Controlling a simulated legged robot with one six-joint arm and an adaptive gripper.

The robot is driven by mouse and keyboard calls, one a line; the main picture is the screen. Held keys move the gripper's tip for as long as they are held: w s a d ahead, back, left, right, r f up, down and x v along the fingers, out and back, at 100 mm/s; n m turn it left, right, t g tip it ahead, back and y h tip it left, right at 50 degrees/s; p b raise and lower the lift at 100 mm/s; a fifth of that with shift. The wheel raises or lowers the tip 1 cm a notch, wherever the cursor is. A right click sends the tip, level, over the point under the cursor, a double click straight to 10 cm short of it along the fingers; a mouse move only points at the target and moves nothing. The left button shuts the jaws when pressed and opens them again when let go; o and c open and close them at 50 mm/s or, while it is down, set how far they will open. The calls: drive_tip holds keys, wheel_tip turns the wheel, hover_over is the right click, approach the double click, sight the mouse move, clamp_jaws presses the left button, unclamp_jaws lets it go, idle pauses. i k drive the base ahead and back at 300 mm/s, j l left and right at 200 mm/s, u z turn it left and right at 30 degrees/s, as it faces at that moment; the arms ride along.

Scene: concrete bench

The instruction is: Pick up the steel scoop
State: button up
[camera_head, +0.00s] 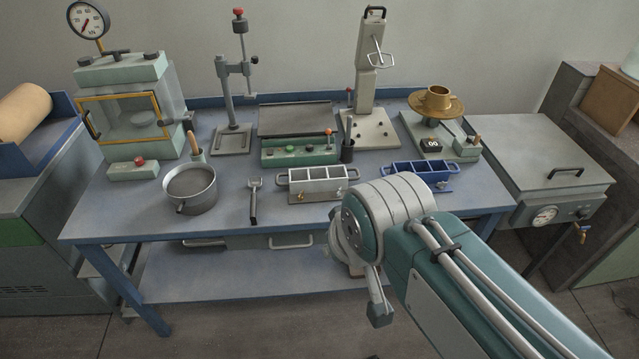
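A small grey metal tool with a flat-looking head and a dark handle, which looks like the steel scoop (254,200), lies on the blue bench (120,215) near its front edge. Its handle points toward the front edge and nothing touches it. A steel pot (191,190) stands to its left. My gripper (378,308) shows only in part, low in front of the bench, beyond my arm's pale joint. It is right of the scoop and well apart from it. My arm hides much of it, so its fingers cannot be made out.
A silver three-part mould (318,186) stands right of the scoop, and a blue mould (418,178) farther right. A green control box (300,150) and a grey stand (232,135) are behind. A wooden-handled tool (195,142) stands behind the pot. The bench front around the scoop is clear.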

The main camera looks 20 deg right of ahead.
sight(254, 182)
drive_tip(key=i+j, duration=0.15)
drive_tip(key=i, duration=0.3)
drive_tip(key=i+j, duration=0.15)
drive_tip(key=i, duration=0.25)
drive_tip(key=u, duration=0.05)
